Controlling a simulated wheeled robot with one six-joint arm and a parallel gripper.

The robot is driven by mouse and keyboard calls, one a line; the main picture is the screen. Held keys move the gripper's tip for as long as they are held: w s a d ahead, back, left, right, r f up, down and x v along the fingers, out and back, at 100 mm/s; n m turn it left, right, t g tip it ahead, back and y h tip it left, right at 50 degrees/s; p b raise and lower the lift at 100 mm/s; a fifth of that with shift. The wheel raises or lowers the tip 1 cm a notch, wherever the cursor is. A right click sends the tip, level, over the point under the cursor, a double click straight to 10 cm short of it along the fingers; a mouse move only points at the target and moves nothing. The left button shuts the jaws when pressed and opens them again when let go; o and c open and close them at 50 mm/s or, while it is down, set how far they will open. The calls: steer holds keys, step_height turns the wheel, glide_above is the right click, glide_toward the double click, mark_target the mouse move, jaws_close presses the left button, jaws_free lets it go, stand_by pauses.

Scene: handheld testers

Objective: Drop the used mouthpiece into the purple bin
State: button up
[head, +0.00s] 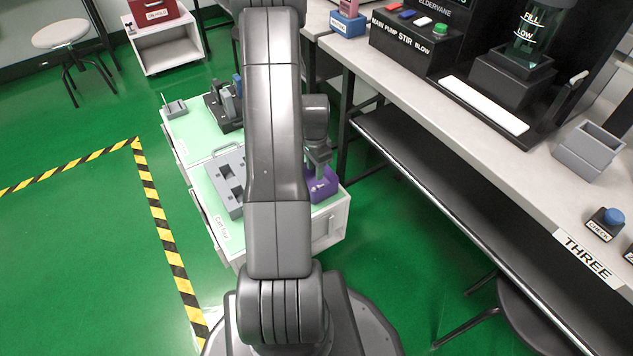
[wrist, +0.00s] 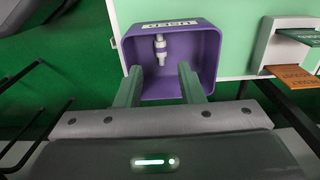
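The purple bin (wrist: 207,50) stands on the pale green cart top, and its label reads upside down in the wrist view. It shows in the head view (head: 325,186), partly hidden behind my arm. A small white mouthpiece (wrist: 160,47) with a purple band appears inside the bin, near the labelled wall. I cannot tell whether it rests on the bin's floor. My gripper (wrist: 160,76) is open over the bin. Its two green-grey fingers are well apart, with nothing between them, and the mouthpiece lies beyond their tips. The gripper shows small in the head view (head: 319,158).
On the cart (head: 215,240) are a grey tray (head: 222,172) and a dark rack (head: 216,108). A white holder (wrist: 262,48) with green and orange pieces stands near the bin. A long bench (head: 400,62) runs along the right.

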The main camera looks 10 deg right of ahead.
step_height(320, 180, up, 12)
steer(key=p, duration=0.3)
step_height(320, 180, down, 14)
steer(key=b, duration=0.4)
steer(key=shift+r, duration=0.15)
steer(key=shift+r+p, duration=1.5)
steer(key=shift+r, duration=0.75)
steer(key=shift+f, duration=0.1)
